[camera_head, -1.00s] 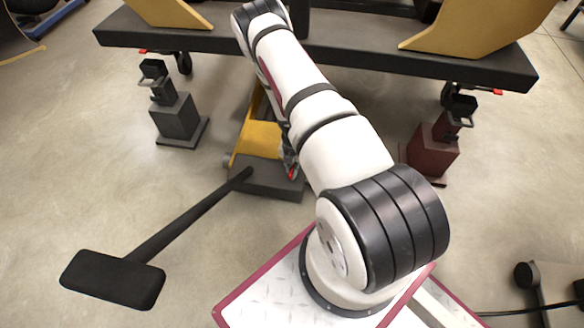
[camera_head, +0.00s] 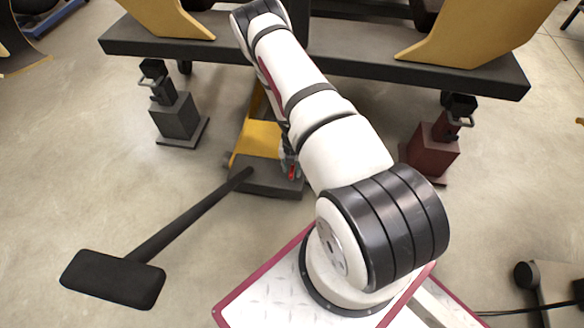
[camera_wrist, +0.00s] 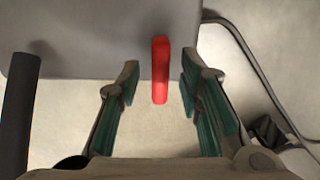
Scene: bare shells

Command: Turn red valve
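The red valve (camera_wrist: 160,70) is a narrow upright bar in the wrist view, standing out from the edge of a grey block (camera_wrist: 90,45). A small bit of red, which looks like the valve (camera_head: 292,172), shows in the head view beside my arm, above the dark base of the yellow jack (camera_head: 258,140). My gripper (camera_wrist: 160,78) is open, with one green-padded finger on each side of the valve. Clear gaps show between the valve and both fingers. In the head view my arm hides most of the gripper.
A long black handle (camera_head: 190,215) slopes from the jack to the lower left; its shaft (camera_wrist: 18,115) shows at the wrist view's left. A dark bench (camera_head: 440,76) spans the back. A grey jack (camera_head: 175,115) and a dark red jack (camera_head: 432,150) stand under it.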

